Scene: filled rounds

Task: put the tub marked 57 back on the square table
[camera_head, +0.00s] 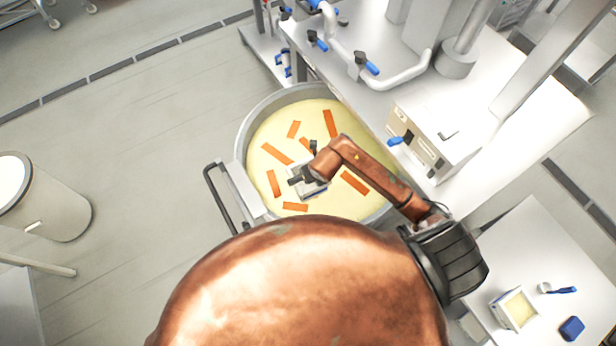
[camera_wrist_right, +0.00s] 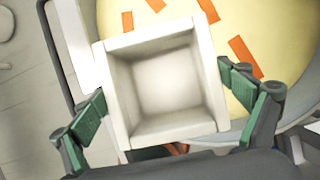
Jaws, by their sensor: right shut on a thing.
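A white, square, open tub (camera_wrist_right: 165,85) fills the middle of the right wrist view and looks empty inside. My right gripper (camera_wrist_right: 164,97) is shut on it, with a green-padded finger at each of two opposite sides. In the head view the held tub (camera_head: 313,188) is small and partly covered by my right gripper (camera_head: 305,168), above the big round vat (camera_head: 242,150). No number can be read on it. A white table (camera_head: 530,245) stands at the lower right; I cannot tell if it is the square one. My left gripper is not in view.
The vat holds a pale yellow mass with several orange strips. On the white table are a tub with yellow filling (camera_head: 517,309), a blue-handled tool (camera_head: 560,290) and a blue block (camera_head: 571,328). A machine bench (camera_head: 480,100) with pipes borders the vat; a bin (camera_head: 60,210) stands left.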

